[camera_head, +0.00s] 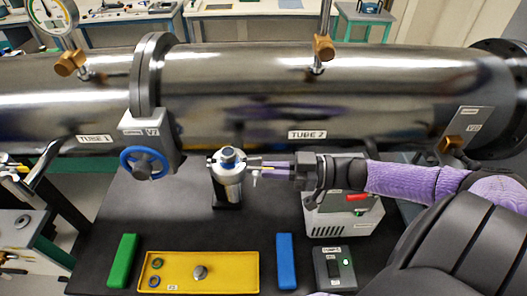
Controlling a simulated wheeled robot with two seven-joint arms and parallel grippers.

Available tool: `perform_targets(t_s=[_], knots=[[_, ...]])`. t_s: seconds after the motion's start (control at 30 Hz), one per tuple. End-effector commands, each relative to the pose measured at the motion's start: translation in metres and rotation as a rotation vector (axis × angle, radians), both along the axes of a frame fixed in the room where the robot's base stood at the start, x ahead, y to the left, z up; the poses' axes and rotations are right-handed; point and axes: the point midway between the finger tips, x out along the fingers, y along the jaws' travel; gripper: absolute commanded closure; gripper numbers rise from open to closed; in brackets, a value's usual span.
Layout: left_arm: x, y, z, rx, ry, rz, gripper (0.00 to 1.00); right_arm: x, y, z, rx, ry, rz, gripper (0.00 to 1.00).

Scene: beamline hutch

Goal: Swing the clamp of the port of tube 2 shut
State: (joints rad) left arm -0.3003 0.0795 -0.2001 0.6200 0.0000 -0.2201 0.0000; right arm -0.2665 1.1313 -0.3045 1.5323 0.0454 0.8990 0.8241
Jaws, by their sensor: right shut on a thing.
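Tube 2 (390,95) is the large shiny steel pipe running across the right of the head view, with its label on the lower side. My right gripper (256,165) reaches in from the right and is shut on the clamp at the port's right side. The fingertips and the clamp's exact swing angle are too small to tell clearly. My left gripper is not in view.
Left of the port is valve V2 with a blue handwheel (144,163). A yellow tray (221,273) holds rings and a round metal piece, between a green block (123,261) and a blue block (286,261). A white box (344,221) and a dark switch box (334,268) stand at right.

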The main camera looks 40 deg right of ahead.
Motion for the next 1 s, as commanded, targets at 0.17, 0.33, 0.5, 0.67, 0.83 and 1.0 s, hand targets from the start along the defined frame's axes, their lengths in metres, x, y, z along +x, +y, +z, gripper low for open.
perform_targets(t_s=[0.17,0.33,0.5,0.67,0.83,1.0], knots=[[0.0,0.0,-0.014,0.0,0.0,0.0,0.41,0.001,-0.003,-0.004,-0.004,0.002,0.057,1.0],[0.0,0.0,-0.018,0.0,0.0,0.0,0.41,0.002,-0.005,-0.002,-0.004,0.002,0.084,1.0],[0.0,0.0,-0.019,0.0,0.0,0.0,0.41,0.003,-0.005,-0.001,-0.003,0.001,0.09,1.0],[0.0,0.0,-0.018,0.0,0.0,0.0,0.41,0.003,-0.005,0.0,-0.004,0.0,0.089,1.0],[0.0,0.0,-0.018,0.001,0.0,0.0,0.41,0.004,-0.006,0.0,-0.004,-0.001,0.087,0.8],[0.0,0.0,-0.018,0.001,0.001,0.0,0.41,0.003,-0.005,0.0,-0.003,0.0,0.09,0.54]])
